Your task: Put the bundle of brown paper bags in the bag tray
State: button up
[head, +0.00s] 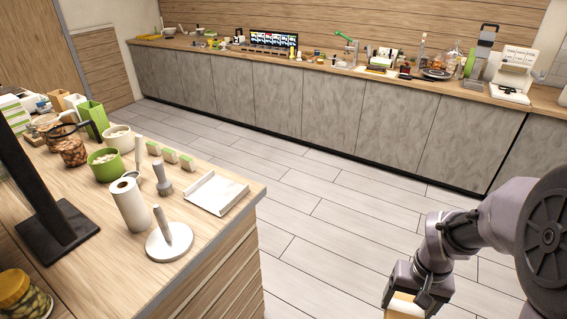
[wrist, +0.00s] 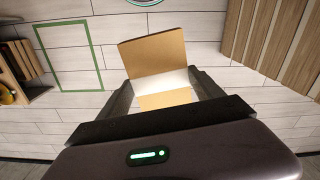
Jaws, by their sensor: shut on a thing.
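My gripper (head: 408,296) is at the lower right of the head view, over the floor and away from both counters. In the wrist view its two dark fingers (wrist: 163,88) are shut on the bundle of brown paper bags (wrist: 155,55), which has a white band around its middle. Part of the bundle (head: 402,308) also shows under the gripper in the head view, cut off by the frame edge. A shallow white tray (head: 214,194), seemingly the bag tray, lies on the near wooden counter at the left and looks empty.
On the near counter (head: 120,262) stand a paper roll (head: 129,204), a white round-based stand (head: 169,240), a green bowl (head: 105,165) and a dark stand (head: 50,232). A long crowded counter (head: 330,95) runs along the back wall. Open floor (head: 340,215) lies between.

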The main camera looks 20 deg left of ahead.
aim_at(217, 193)
jog(key=i+u, duration=0.15)
jog(key=i, duration=0.5)
jog(key=i+u, duration=0.2)
jog(key=i, duration=0.45)
jog(key=i+l+u, duration=0.15)
jog(key=i, duration=0.45)
jog(key=i+u, duration=0.1)
jog(key=u, duration=0.3)
jog(key=i+l+u, duration=0.1)
jog(key=u, duration=0.3)
jog(key=i+l+u, duration=0.1)
jog(key=u, duration=0.35)
jog(key=l+u, duration=0.1)
jog(key=u, duration=0.3)
jog(key=i+l+u, duration=0.1)
jog(key=u, duration=0.3)
